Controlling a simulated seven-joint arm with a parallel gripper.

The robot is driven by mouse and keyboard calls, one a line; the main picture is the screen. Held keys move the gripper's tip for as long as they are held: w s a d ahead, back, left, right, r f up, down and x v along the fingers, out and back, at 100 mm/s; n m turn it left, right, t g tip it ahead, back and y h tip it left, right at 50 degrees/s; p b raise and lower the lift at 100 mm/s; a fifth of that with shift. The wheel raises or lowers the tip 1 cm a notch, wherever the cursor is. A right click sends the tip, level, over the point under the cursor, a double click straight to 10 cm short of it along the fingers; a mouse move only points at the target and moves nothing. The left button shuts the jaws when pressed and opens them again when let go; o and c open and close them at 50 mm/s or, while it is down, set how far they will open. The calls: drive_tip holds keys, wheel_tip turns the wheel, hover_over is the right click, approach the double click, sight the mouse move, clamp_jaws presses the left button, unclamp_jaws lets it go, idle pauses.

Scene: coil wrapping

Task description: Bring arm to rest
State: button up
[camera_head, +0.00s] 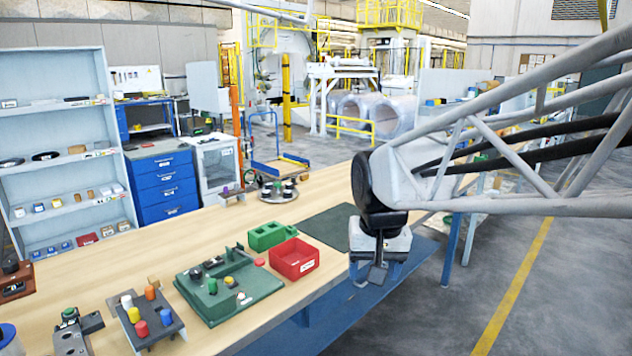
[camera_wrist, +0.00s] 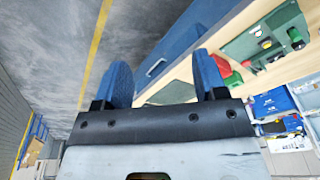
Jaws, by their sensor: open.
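My gripper (camera_head: 372,277) hangs at the right edge of the wooden workbench, at the end of my grey lattice arm. It points downward beside the dark green mat. In the wrist view its two blue fingers (camera_wrist: 163,82) stand well apart with nothing between them. Past the fingers, the wrist view shows the grey floor and the bench edge. No held object shows in either view.
On the workbench (camera_head: 330,178) stand a red bin (camera_head: 294,258), a green bin (camera_head: 268,235), a green fixture (camera_head: 228,285) and a peg block (camera_head: 147,316). The dark mat (camera_head: 330,226) is bare. Open floor with a yellow line (camera_head: 512,290) lies right.

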drive_tip(key=s+d+f, duration=0.2)
drive_tip(key=s+d, duration=0.2)
drive_tip(key=s, duration=0.5)
drive_tip(key=s+d+f, duration=0.3)
drive_tip(key=s+d, duration=0.1)
drive_tip(key=s, duration=0.4)
drive_tip(key=shift+s+d+f+t, duration=0.15)
drive_tip(key=shift+s+f+t, duration=0.1)
drive_tip(key=shift+s+t, duration=0.15)
